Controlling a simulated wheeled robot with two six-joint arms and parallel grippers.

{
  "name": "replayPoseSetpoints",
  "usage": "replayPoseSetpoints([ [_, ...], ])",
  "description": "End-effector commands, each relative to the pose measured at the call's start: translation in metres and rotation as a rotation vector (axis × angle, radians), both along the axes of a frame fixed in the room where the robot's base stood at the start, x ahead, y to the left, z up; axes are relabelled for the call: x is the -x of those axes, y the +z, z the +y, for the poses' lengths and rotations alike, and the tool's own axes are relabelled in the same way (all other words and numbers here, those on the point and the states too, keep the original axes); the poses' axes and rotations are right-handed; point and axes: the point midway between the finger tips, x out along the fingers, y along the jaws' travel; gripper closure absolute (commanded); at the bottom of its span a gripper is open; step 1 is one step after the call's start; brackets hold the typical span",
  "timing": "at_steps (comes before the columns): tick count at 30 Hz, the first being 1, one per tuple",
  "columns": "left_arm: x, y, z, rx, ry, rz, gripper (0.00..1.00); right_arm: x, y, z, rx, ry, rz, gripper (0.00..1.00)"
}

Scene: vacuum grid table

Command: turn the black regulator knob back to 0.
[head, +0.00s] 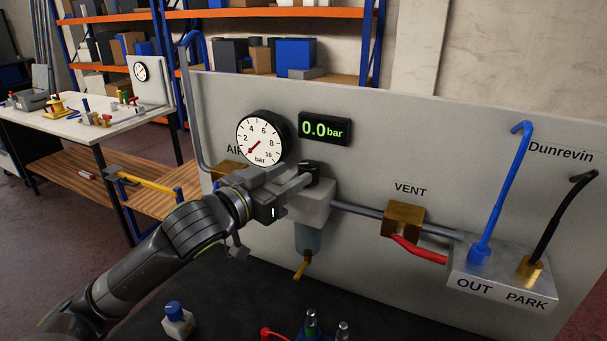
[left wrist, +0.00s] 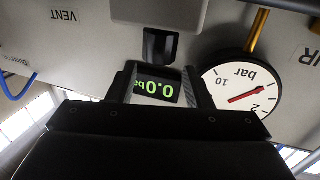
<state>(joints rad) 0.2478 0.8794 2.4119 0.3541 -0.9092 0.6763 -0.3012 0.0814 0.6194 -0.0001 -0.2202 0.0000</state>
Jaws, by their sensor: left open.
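The black regulator knob (head: 310,171) sits on top of the grey regulator body (head: 312,207) on the panel. My left gripper (head: 297,178) is right at the knob, coming from the left, with its fingers apart. In the left wrist view, which is upside down, the knob (left wrist: 160,45) shows just beyond and between the open fingertips (left wrist: 160,72); I cannot tell whether they touch it. The round gauge (head: 261,138) has its red needle at the low end, near 0. The digital display (head: 325,128) reads 0.0 bar. My right gripper is not in view.
A brass vent valve (head: 403,218) with a red lever is right of the regulator. Farther right, a block (head: 505,275) marked OUT and PARK carries a blue hose (head: 500,195) and a black hose (head: 556,215). A blue-capped fitting (head: 176,318) stands on the dark table in front.

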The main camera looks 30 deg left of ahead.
Motion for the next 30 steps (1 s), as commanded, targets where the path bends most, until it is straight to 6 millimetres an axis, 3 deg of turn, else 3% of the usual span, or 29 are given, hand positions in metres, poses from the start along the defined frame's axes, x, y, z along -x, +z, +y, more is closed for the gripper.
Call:
replayPoseSetpoints([
  [12,-0.040,0.001,-0.010,0.003,-0.003,0.001,0.54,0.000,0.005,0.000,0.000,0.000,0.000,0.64],
  [24,-0.044,0.001,-0.011,-0.001,-0.003,0.001,0.54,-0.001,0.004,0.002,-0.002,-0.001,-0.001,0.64],
  [30,-0.044,0.001,-0.011,-0.001,-0.003,0.001,0.80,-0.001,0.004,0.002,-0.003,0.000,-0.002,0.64],
])
